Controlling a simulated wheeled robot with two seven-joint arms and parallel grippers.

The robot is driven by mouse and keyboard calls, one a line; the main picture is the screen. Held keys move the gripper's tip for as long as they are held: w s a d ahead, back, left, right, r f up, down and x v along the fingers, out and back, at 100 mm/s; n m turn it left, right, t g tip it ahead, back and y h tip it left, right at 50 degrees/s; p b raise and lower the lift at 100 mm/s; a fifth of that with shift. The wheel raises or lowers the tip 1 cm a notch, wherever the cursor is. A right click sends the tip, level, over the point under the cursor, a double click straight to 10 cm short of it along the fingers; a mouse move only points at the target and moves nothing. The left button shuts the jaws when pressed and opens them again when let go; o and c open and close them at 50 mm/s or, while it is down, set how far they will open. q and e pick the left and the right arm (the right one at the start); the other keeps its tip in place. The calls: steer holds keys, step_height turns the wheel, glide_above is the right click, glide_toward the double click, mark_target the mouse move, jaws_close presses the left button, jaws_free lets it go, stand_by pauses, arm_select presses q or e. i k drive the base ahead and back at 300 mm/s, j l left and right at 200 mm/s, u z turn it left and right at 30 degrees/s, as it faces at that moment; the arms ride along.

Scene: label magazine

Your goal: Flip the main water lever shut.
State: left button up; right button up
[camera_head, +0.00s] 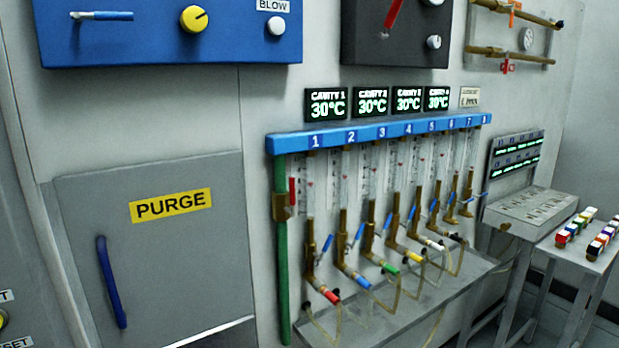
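A red lever (292,190) sits on a brass valve body (284,206) on the vertical green pipe (282,270), at the left end of the blue numbered manifold (375,134). This lever stands upright, roughly in line with the pipe. No label naming it the main water lever can be read. Another red handle (507,67) hangs on the lower brass pipe at the upper right, and an orange handle (512,12) is on the upper one. Neither of my grippers is in view.
Flow tubes with blue-handled valves and coloured hose ends hang below the manifold above a grey shelf (400,310). A grey PURGE door (165,260) with a blue handle (111,283) is on the left. A side table (585,262) holds coloured blocks at the right.

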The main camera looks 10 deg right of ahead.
mark_target(292, 191)
steer(key=i+l, duration=0.2)
steer(key=i+l+u, duration=0.1)
steer(key=l, duration=0.35)
steer(key=i+l, duration=0.2)
steer(key=l, duration=0.15)
steer(key=j+u, duration=0.05)
